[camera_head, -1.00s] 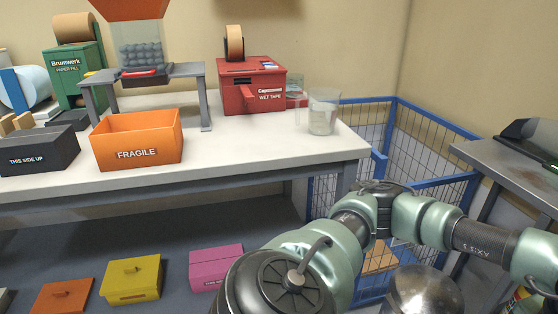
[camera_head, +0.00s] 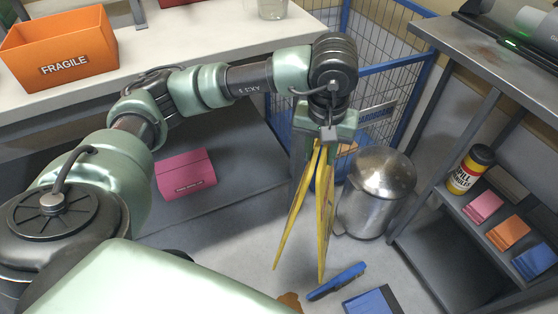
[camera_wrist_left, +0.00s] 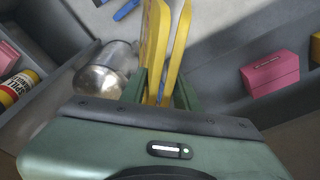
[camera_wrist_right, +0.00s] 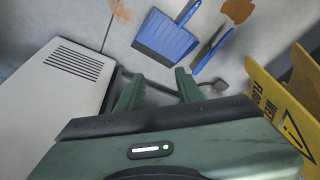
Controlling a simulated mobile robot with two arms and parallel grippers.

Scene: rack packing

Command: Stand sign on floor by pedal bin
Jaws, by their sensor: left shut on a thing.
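My left gripper (camera_head: 325,142) is shut on the top of a yellow folding sign (camera_head: 323,215), which hangs below it with its legs slightly spread. The left wrist view also shows the sign (camera_wrist_left: 157,45) between the fingers. I cannot tell whether its feet touch the floor. The steel pedal bin (camera_head: 375,195) stands on the floor just right of the sign; it also shows in the left wrist view (camera_wrist_left: 105,72). In the right wrist view my right gripper (camera_wrist_right: 158,82) is open and empty above the floor, and part of the sign (camera_wrist_right: 290,105) with lettering shows at the right edge.
A blue brush (camera_head: 337,282) and a blue dustpan (camera_head: 372,301) lie on the floor before the bin, near a brown spill (camera_head: 290,301). A blue mesh cage (camera_head: 395,85) stands behind. A shelf unit (camera_head: 440,212) is right of the bin; a packing table (camera_head: 185,45) is left.

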